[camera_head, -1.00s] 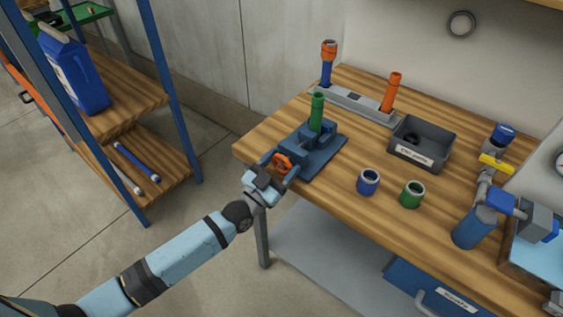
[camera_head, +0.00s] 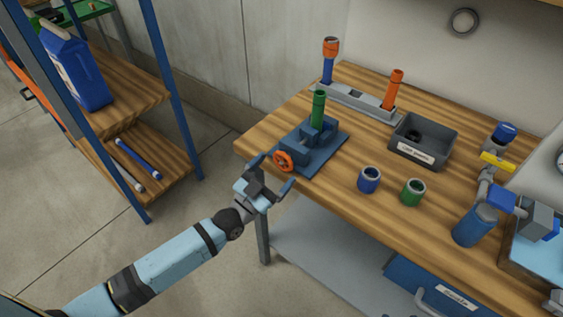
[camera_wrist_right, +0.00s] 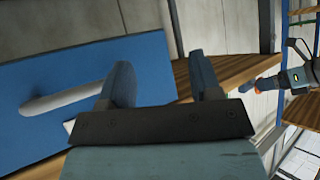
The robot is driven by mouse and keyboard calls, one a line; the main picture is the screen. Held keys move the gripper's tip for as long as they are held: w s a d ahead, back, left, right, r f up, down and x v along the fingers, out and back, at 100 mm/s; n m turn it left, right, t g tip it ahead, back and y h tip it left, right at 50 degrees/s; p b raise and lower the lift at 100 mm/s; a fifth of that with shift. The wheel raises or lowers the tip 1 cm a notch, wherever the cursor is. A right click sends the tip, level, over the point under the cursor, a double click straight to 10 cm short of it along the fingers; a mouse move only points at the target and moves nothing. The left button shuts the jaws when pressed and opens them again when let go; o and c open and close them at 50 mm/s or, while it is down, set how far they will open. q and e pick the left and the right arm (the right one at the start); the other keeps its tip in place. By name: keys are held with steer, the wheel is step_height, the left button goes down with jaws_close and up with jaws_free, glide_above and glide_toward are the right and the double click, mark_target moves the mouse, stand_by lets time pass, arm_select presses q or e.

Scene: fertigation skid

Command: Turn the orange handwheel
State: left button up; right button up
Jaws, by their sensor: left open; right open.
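The orange handwheel (camera_head: 284,161) sits on the front of a blue vise (camera_head: 310,147) at the near left corner of the wooden bench. A green cylinder (camera_head: 318,108) stands upright in the vise. My left gripper (camera_head: 273,172) is open and empty, just off the bench edge in front of the handwheel. Its fingers point towards the wheel and stand apart from it. My right gripper (camera_wrist_right: 161,75) shows only in the right wrist view, open and empty, in front of a blue drawer front (camera_wrist_right: 100,90) with a grey handle. My left arm (camera_wrist_right: 298,75) is at that view's right edge.
On the bench (camera_head: 330,205) stand a blue ring (camera_head: 369,180), a green ring (camera_head: 412,192), a grey bin (camera_head: 424,140) and a grey rack (camera_head: 355,100) with upright cylinders. A blue-posted shelf (camera_head: 168,100) stands left. Floor between shelf and bench is clear.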

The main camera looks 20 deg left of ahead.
arm_select(q)
steer(key=v, duration=1)
steer(key=shift+s, duration=0.25)
steer(key=shift+a, duration=0.1)
